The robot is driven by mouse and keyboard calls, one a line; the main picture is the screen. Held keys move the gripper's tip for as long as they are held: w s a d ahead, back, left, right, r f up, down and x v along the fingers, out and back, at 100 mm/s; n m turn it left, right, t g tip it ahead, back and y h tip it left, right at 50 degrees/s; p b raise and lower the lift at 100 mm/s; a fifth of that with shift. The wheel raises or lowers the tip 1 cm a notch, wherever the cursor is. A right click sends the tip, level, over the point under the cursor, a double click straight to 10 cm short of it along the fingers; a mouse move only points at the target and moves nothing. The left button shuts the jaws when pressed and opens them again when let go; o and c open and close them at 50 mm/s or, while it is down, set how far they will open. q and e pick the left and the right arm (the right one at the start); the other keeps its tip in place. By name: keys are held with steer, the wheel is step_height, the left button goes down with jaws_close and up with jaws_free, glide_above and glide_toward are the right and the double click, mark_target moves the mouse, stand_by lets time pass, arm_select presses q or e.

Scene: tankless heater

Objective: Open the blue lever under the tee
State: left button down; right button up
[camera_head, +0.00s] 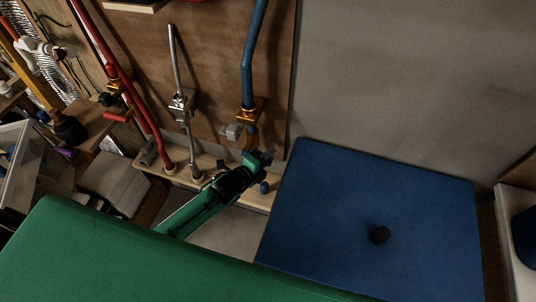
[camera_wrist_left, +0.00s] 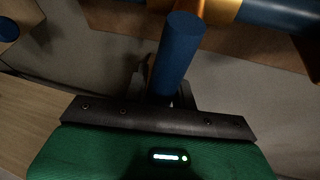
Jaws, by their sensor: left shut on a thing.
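A blue pipe (camera_head: 250,65) runs down the wooden board to a brass tee (camera_head: 247,112) with a grey part at its left. My left gripper (camera_head: 262,160) reaches up from the lower left to just below the tee. In the left wrist view the blue lever (camera_wrist_left: 178,50) stands as a thick blue rod between my left gripper's fingers (camera_wrist_left: 165,92), which are shut on it. Brass and blue pipe (camera_wrist_left: 270,12) show behind the lever. The gripper hides most of the lever in the head view. My right gripper is not in view.
A red pipe (camera_head: 133,98) with a red lever and a grey pipe (camera_head: 183,105) stand left of the tee. A pale wooden ledge (camera_head: 208,171) runs below them. A large blue box (camera_head: 335,210) with a dark knob stands close at the right. Shelves and clutter fill the far left.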

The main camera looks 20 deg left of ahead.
arm_select(q)
steer(key=a+f+m+g+y+p, duration=0.1)
steer(key=a+f+m+y+p, duration=0.4)
steer(key=m, duration=0.4)
steer(key=shift+a+f+m+y, duration=0.4)
steer(key=shift+a+y, duration=0.4)
steer(key=shift+y, duration=0.5)
steer(key=shift+w, duration=0.1)
steer(key=c, duration=1.1)
jaws_free()
steer(key=shift+c, duration=0.2)
steer(key=b+v, duration=0.1)
steer(key=v, duration=1.2)
steer(key=shift+s+r, duration=0.15)
steer(key=shift+s, duration=0.25)
